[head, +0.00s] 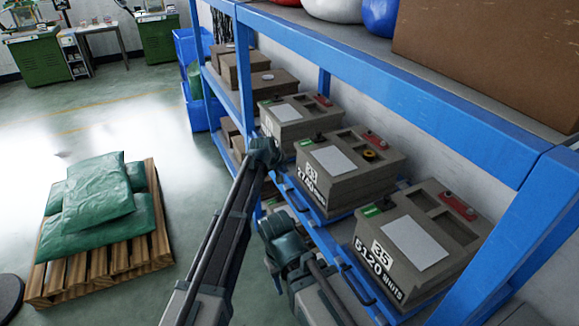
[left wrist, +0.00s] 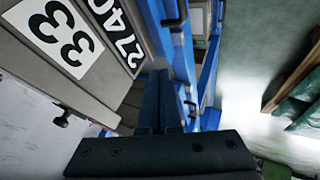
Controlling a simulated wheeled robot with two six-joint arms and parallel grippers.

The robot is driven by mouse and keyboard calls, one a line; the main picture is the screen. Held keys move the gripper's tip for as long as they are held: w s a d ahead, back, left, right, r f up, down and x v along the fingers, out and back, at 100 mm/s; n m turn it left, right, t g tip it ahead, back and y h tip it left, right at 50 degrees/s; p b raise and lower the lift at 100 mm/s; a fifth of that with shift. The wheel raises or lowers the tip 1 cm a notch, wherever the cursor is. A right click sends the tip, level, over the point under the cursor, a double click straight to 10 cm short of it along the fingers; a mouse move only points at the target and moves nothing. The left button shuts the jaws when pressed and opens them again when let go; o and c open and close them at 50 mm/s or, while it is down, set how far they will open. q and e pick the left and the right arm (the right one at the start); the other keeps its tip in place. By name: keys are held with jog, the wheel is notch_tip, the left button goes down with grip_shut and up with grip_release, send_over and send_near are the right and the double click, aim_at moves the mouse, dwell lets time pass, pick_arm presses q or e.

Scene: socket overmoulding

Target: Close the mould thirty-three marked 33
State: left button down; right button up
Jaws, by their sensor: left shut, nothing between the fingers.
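Mould thirty-three (head: 350,185) is a grey-brown block on the blue rack's shelf, between two similar moulds. Its front bears a white 33 label and "2740 shots". Its top has a white sheet, open pockets, a red piece and a small orange ring (head: 369,155). My left gripper (left wrist: 172,85) is shut and empty beside the mould's front face. Whether it touches the mould cannot be told.
Mould 35 (head: 420,240) stands nearer on the same shelf, and another mould (head: 297,117) stands beyond. A blue rack beam (head: 400,80) runs above them. Cardboard boxes (head: 270,82) fill the far bay. A pallet (head: 100,262) with green sacks stands on the open floor at left.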

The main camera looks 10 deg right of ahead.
pick_arm(q)
jog(key=p+v, duration=0.5)
jog(key=v, duration=0.3)
jog(key=shift+s+r, duration=0.2)
jog(key=s+a+f+m+g+y, duration=0.1)
jog(key=s+a+f+g+y, duration=0.15)
jog(key=s+a, duration=1.15)
jog(key=s+a+f+m+g+y, duration=0.1)
jog(key=s+a+f+g+y, duration=0.15)
jog(key=s+a, duration=1.2)
jog(key=s+d+m, duration=0.2)
jog(key=s+d, duration=0.2)
jog(key=d, duration=0.3)
jog(key=s+d+m+g, duration=0.1)
jog(key=s+d+m, duration=0.1)
jog(key=s+d, duration=0.3)
jog(key=d, duration=0.3)
jog(key=shift+d+r+g, duration=0.2)
jog(key=shift+r+g, duration=0.1)
jog(key=shift+r, duration=0.1)
jog(key=shift+s, duration=0.1)
